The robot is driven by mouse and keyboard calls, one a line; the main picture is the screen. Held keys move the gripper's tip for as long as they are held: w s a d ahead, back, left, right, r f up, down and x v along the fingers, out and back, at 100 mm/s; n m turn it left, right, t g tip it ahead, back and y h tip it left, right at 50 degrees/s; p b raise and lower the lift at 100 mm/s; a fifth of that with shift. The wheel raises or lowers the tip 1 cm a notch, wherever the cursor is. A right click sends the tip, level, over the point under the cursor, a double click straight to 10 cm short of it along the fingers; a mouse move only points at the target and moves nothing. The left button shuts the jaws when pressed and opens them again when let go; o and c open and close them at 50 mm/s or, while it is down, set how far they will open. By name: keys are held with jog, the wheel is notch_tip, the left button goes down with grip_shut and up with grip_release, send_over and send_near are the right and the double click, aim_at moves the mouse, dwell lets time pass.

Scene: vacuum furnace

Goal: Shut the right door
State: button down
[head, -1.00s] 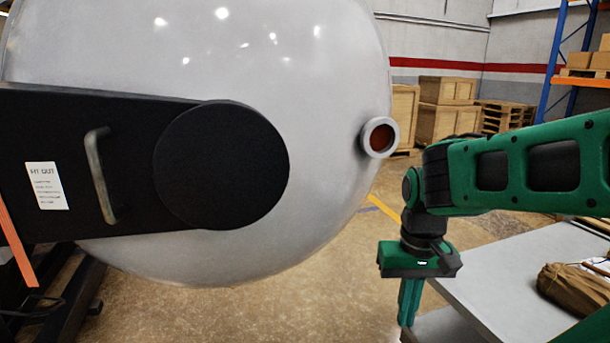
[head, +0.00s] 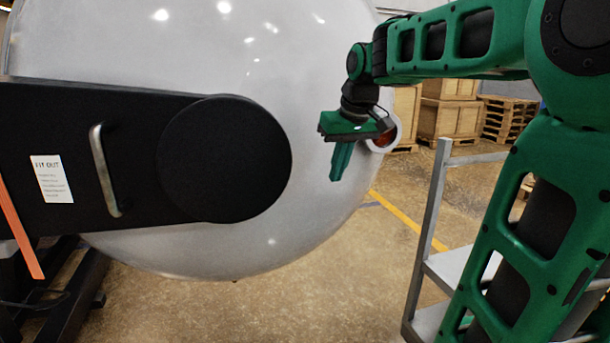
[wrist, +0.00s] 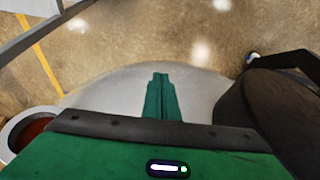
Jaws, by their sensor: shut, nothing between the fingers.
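The door is a large pale grey dome (head: 250,60) filling the left and middle of the head view. A black swing arm (head: 90,170) with a round end crosses its face, and a round port with a reddish window (head: 396,137) sits at its right edge. My gripper (head: 335,178) hangs in front of the dome just left of the port, with its fingers together and empty. In the wrist view, the closed fingers (wrist: 161,76) point out over the dome (wrist: 112,90), and the port (wrist: 18,132) is at lower left. I cannot tell if the fingers touch the dome.
A metal handle (head: 104,170) and a white label (head: 51,179) are on the swing arm. A grey metal rack (head: 430,235) stands at right, beside my arm. Wooden crates (head: 447,117) are at the back. Open floor (head: 220,305) lies below the dome.

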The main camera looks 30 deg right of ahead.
aim_at(309, 172)
jog(key=w+r+n, duration=0.1)
jog(key=w+r, duration=0.3)
jog(key=w, duration=0.1)
jog(key=shift+t, duration=0.4)
jog(key=x, duration=0.3)
jog(key=w+x, duration=0.1)
jog(key=x, duration=0.3)
jog(key=w+r+x, duration=0.1)
jog(key=x, duration=0.3)
jog(key=shift+a, duration=0.1)
jog(key=shift+w+r, duration=0.1)
jog(key=shift+w, duration=0.4)
